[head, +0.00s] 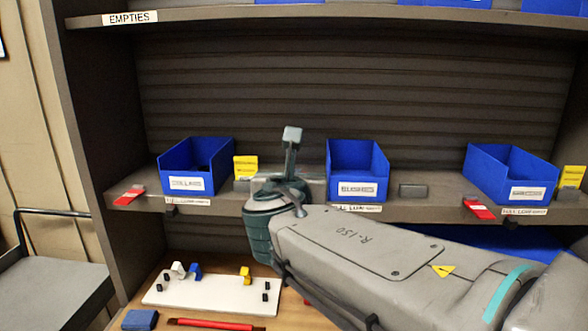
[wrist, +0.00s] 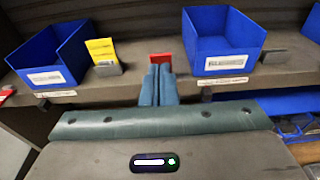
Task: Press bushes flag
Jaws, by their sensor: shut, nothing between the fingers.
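The blue bushes bin (head: 357,170) stands on the shelf, its label small but roughly readable; it also shows in the wrist view (wrist: 220,45). My gripper (wrist: 158,72) has its two fingers together, empty, pointing at the shelf just left of this bin. A red flag (wrist: 160,58) shows right behind the fingertips, its lower part hidden by them. I cannot tell whether they touch it. In the head view my arm covers that spot. A grey block (head: 412,190) sits right of the bin with no flag visible on it.
A collars bin (head: 195,168) and a third blue bin (head: 507,175) flank it, with yellow flags (head: 246,167) (head: 572,176) upright and red flags (head: 130,195) (head: 478,208) lying low. Below is a bench with a white board (head: 205,296) and a red tool (head: 215,324).

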